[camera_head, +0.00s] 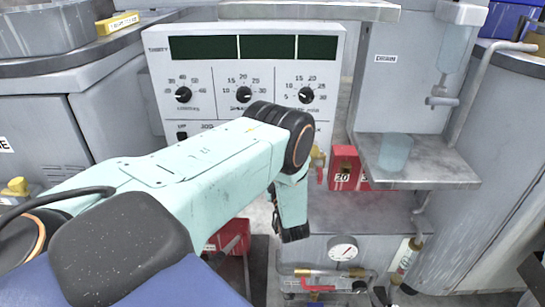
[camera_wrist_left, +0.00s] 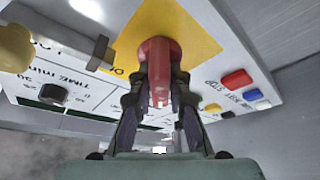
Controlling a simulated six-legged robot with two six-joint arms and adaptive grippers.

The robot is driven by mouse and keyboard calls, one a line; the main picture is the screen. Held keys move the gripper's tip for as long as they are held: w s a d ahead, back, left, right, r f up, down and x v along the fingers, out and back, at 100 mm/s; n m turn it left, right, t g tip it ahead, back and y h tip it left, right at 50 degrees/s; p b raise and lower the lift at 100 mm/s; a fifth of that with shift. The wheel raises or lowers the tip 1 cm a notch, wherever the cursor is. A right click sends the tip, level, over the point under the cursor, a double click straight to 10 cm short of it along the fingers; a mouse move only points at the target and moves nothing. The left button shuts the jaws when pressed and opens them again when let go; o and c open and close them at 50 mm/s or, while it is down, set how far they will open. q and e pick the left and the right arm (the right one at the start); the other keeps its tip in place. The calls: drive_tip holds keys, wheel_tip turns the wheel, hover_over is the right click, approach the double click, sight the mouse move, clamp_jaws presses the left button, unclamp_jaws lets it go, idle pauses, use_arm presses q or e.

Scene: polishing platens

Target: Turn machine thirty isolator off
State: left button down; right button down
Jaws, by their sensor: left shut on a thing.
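In the left wrist view a red isolator handle (camera_wrist_left: 158,52) stands out from a yellow plate (camera_wrist_left: 205,38) on a pale control panel. My left gripper (camera_wrist_left: 160,78) is shut on the red handle, with one finger on each side of it. In the head view machine thirty's panel (camera_head: 350,42) faces me, with its name at the top left, dark displays and a row of black knobs. My left arm crosses in front of its lower part and hides the isolator and the gripper there. My right gripper is not in view.
Red, blue and white buttons (camera_wrist_left: 237,79) sit beside the yellow plate; a yellow knob (camera_wrist_left: 14,48) is at the left. Right of the panel are a shelf with a translucent cup (camera_head: 395,152), red numbered boxes (camera_head: 344,168), and a gauge (camera_head: 343,248) with pipes below.

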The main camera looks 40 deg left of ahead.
use_arm(q)
drive_tip(key=shift+n+g, duration=0.3)
drive_tip(key=shift+n, duration=0.2)
drive_tip(key=c, duration=1.3)
unclamp_jaws()
drive_tip(key=v, duration=1.2)
drive_tip(key=shift+h, duration=0.3)
